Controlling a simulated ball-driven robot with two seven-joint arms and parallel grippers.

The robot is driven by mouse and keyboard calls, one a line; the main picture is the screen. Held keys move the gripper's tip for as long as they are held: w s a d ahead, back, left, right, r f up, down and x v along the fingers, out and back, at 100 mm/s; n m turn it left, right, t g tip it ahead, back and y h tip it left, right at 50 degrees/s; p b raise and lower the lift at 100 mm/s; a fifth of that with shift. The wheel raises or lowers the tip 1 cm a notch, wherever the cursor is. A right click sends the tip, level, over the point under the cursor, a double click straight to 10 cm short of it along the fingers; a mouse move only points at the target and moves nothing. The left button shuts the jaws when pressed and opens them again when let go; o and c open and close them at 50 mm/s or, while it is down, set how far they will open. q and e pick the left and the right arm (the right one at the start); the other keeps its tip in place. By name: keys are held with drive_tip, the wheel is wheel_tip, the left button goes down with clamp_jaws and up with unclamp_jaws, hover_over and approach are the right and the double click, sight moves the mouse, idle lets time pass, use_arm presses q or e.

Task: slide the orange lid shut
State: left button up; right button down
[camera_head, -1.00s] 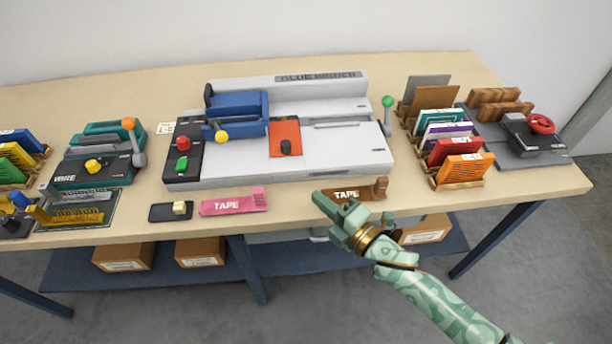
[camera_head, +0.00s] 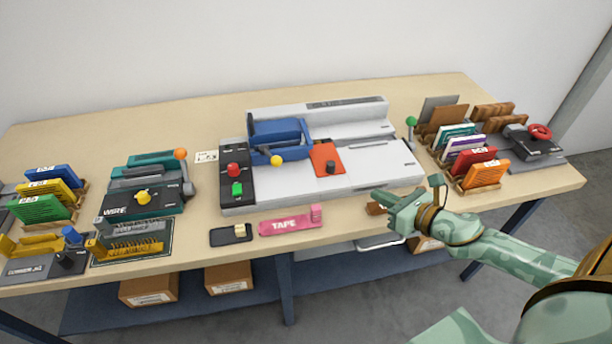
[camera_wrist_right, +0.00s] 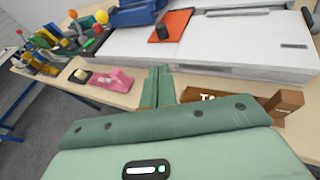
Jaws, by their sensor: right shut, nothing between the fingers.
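The orange lid (camera_head: 326,158) is a flat orange plate on the white glue binder (camera_head: 375,165), with a dark knob (camera_head: 331,168) on it. In the right wrist view the orange lid (camera_wrist_right: 178,20) and its dark knob (camera_wrist_right: 162,32) show at the top. My right gripper (camera_head: 378,194) is shut and empty, in front of the binder's front edge and apart from the lid, to its lower right. In the right wrist view its fingers (camera_wrist_right: 157,85) are together, pointing toward the binder. My left gripper is out of view.
A pink tape dispenser (camera_head: 290,221) and a small dark block (camera_head: 231,235) lie in front of the binder. A brown tape dispenser (camera_wrist_right: 287,101) is close by my right gripper. A blue clamp (camera_head: 280,140) stands left of the lid. Card racks stand at the right.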

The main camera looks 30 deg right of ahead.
drive_tip(key=b, duration=0.1)
approach(334, 169)
drive_tip(key=shift+n, duration=0.4)
drive_tip(key=x, duration=0.5)
drive_tip(key=shift+f, duration=0.25)
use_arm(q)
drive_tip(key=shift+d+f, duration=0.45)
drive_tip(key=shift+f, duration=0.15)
use_arm(e)
drive_tip(key=shift+w+a, duration=0.15)
drive_tip(key=shift+w, duration=0.5)
